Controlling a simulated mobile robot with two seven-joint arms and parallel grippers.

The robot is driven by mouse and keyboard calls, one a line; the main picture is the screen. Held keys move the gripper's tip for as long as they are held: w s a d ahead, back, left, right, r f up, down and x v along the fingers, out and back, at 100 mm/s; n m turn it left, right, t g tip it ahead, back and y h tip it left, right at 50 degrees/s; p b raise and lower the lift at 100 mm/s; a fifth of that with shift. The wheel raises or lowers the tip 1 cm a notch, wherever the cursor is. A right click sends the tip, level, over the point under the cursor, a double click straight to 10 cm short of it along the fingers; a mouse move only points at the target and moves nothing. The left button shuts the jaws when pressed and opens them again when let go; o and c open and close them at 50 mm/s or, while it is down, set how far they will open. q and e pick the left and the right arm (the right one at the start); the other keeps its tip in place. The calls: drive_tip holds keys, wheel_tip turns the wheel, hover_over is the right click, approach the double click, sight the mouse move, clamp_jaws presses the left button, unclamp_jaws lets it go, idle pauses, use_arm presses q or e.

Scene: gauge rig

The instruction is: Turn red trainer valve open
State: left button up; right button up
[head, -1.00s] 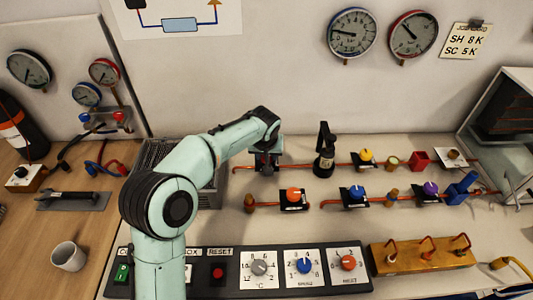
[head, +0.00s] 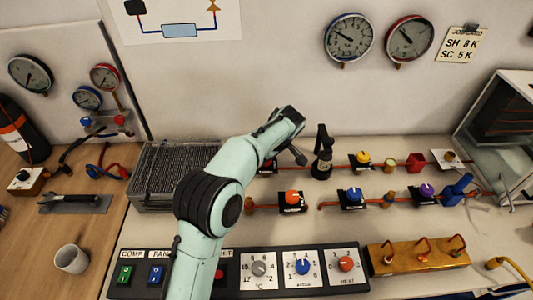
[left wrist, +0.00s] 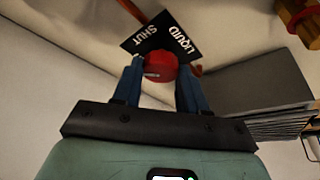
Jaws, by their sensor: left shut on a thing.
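The red valve knob (left wrist: 160,68) sits in front of a black plate (left wrist: 172,38) lettered LIQUID and SHUT in the left wrist view. My left gripper (left wrist: 161,73) is shut on this knob, one blue finger on each side. A small pale mark shows on the knob. In the head view my left arm reaches over the bench, and its wrist covers most of the valve; only an edge of its black plate (head: 268,170) shows. My right gripper is out of view.
Orange (head: 292,197), yellow (head: 363,158), blue (head: 354,195) and purple (head: 427,189) knobs sit along copper pipes to the right. A black upright fitting (head: 323,152) stands close beside my wrist. A finned grey box (head: 165,200) is at left. Two gauges (head: 349,38) (head: 408,37) hang behind.

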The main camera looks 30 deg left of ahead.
use_arm(q)
drive_tip(key=shift+w+r+n+g+p, duration=0.1)
drive_tip(key=shift+r+n+g+p, duration=0.15)
drive_tip(key=shift+n+p, duration=0.55)
drive_tip(key=n+g+p, duration=0.1)
drive_tip(key=n, duration=0.1)
drive_tip(key=n+p, duration=0.2)
drive_tip(key=shift+w+n+g, duration=0.2)
drive_tip(key=shift+n+g, duration=0.1)
drive_tip(key=shift+g, duration=0.05)
drive_tip(key=shift+f+n+g+p, duration=0.15)
drive_tip(key=shift+n+g+p, duration=0.35)
drive_tip(key=shift+n+p, duration=0.45)
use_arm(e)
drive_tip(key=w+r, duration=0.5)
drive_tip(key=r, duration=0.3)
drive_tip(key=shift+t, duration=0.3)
use_arm(q)
drive_tip(key=o, duration=1.1)
drive_tip(key=shift+c, duration=0.2)
